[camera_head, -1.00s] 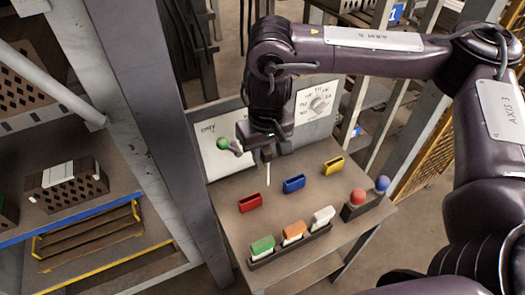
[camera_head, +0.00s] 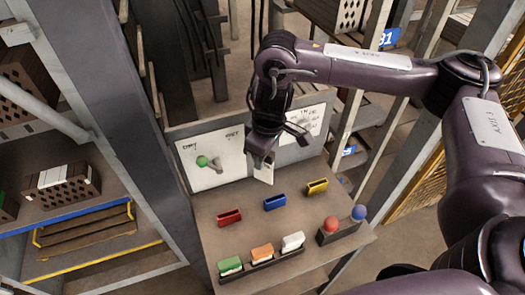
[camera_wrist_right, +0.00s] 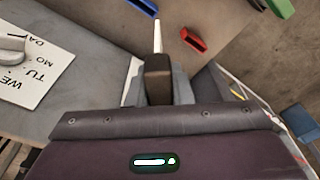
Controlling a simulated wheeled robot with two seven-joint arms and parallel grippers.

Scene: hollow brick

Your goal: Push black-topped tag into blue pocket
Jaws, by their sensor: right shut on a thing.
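The tag shows a black top (camera_wrist_right: 158,72) and a thin white body (camera_wrist_right: 157,35) in the right wrist view. My right gripper (camera_wrist_right: 158,88) is shut on the black top. In the head view the tag's white body (camera_head: 265,174) hangs below my right gripper (camera_head: 263,156), in front of the upright panel. The blue pocket (camera_head: 275,203) stands on the table, a little nearer to me than the tag. The tag appears apart from it. The blue pocket also shows at the top edge of the right wrist view (camera_wrist_right: 148,6). My left gripper is out of view.
A red pocket (camera_head: 229,217) and a yellow pocket (camera_head: 317,186) flank the blue one. A rack (camera_head: 262,266) at the front holds green-, orange- and white-topped tags. A red ball (camera_head: 331,224) and a blue ball (camera_head: 358,212) are at right. The panel has a green-knobbed lever (camera_head: 203,161).

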